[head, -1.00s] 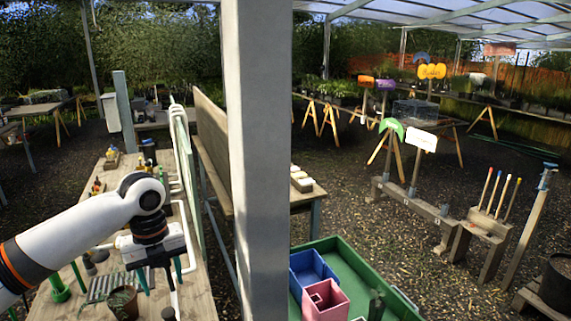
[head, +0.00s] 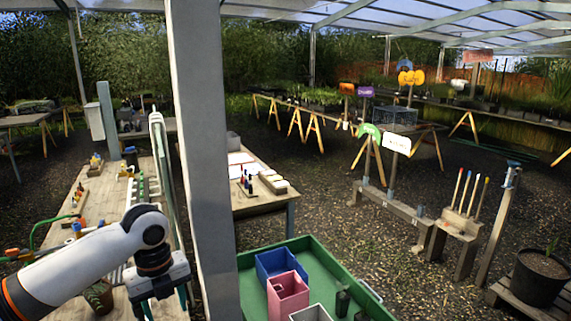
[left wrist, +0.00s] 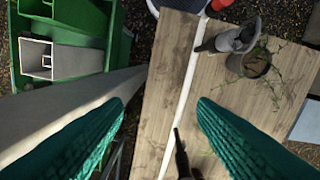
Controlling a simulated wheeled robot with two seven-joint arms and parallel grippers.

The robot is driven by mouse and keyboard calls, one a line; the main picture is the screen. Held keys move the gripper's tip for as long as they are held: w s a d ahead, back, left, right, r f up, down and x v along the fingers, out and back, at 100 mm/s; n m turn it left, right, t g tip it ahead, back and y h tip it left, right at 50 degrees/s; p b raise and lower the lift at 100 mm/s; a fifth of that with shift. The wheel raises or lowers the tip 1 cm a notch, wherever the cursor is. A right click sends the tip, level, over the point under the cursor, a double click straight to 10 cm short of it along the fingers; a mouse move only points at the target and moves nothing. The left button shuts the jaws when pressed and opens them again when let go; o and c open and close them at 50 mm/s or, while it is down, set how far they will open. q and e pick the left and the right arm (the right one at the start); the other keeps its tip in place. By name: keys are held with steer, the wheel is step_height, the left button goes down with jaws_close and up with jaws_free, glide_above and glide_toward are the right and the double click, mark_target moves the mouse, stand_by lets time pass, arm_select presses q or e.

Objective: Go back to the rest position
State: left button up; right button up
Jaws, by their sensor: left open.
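My left gripper (head: 165,304) hangs at the lower left of the head view, pointing down over the wooden bench (head: 118,200) on the left. In the left wrist view its two teal fingers (left wrist: 160,108) are wide apart with nothing between them. Below them lie the bench top and a long white pipe (left wrist: 184,85). My right gripper is in neither view.
A grey post (head: 195,150) stands close to the right of my left arm. A green tray (head: 250,285) with blue, pink and grey bins lies right of it. A dark pot (left wrist: 250,64) sits on the bench.

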arm_select(q)
steer(key=s+d+f+n+h, duration=0.2)
steer(key=s+d+f+n, duration=0.3)
steer(key=d+f, duration=0.5)
steer(key=s+d+f+n+t+h, duration=0.25)
steer(key=s+f+n, duration=0.45)
steer(key=s+n, duration=0.5)
steer(key=s+a+f+n+y, duration=0.2)
steer(key=s+a+n+y, duration=0.2)
steer(key=s+a+n, duration=0.6)
step_height(320, 180, down, 29)
steer(key=s+b, duration=0.2)
steer(key=b, duration=0.2)
steer(key=s+a+f+g+b, duration=0.1)
steer(key=s+f+b, duration=0.1)
steer(key=s+f, duration=0.6)
steer(key=s+a+f+b, duration=0.1)
steer(key=s+f+b, duration=0.1)
steer(key=s+f, duration=0.6)
step_height(320, 180, down, 6)
steer(key=shift+s+a+r+m+g, duration=0.15)
steer(key=shift+s+m+g, duration=0.2)
steer(key=shift+m, duration=0.05)
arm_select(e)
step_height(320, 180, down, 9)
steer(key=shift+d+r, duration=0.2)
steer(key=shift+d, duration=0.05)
arm_select(q)
steer(key=shift+y, duration=0.25)
